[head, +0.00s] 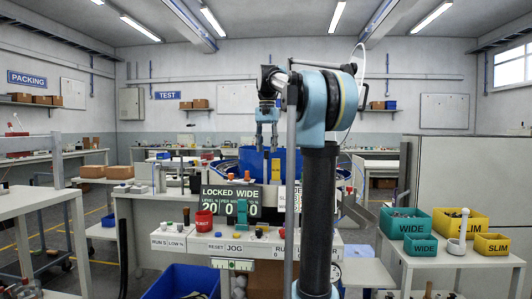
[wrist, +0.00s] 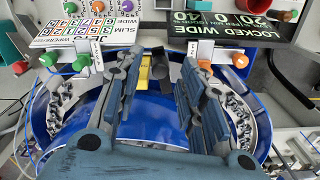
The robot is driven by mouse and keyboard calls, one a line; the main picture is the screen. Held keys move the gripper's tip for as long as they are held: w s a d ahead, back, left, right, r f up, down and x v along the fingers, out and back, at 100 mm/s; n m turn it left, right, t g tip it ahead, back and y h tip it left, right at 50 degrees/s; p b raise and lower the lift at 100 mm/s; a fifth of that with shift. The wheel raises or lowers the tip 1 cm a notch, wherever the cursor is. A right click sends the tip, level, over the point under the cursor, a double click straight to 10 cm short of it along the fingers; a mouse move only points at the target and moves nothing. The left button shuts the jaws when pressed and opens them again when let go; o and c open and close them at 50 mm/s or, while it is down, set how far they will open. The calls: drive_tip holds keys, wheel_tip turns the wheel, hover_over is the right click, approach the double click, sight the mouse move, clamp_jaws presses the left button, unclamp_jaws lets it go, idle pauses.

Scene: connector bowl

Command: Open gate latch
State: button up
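My gripper (head: 267,147) hangs fingers-down over the blue feeder bowl (head: 252,160). In the wrist view its two fingers (wrist: 157,68) are apart, with nothing held between them. The sign (head: 231,205) on the front of the machine reads "LOCKED WIDE". The fingers hide part of the bowl's rim.
Small connectors (wrist: 236,115) lie along the bowl's track. Green (wrist: 79,62) and orange (wrist: 239,60) knobs stand close to the fingers. A control panel (head: 230,240) with buttons fronts the machine. Teal and yellow WIDE and SLIM bins (head: 461,232) stand on the right table.

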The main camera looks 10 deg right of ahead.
wheel_tip(320, 180, up, 10)
idle(0.5)
idle(0.4)
drive_tip(key=s+f+n, duration=0.2)
drive_tip(key=s+f, duration=0.9)
drive_tip(key=f, duration=0.7)
drive_tip(key=s+d+f+n+t, duration=0.1)
drive_tip(key=s+f, duration=1)
drive_tip(key=f, duration=0.6)
drive_tip(key=s+d+f+n+t, duration=0.1)
drive_tip(key=s+f+n, duration=0.1)
drive_tip(key=s+f, duration=0.9)
wheel_tip(320, 180, down, 8)
drive_tip(key=shift+s+r+n, duration=0.2)
drive_tip(key=shift+s+n, duration=0.1)
drive_tip(key=shift+s, duration=0.1)
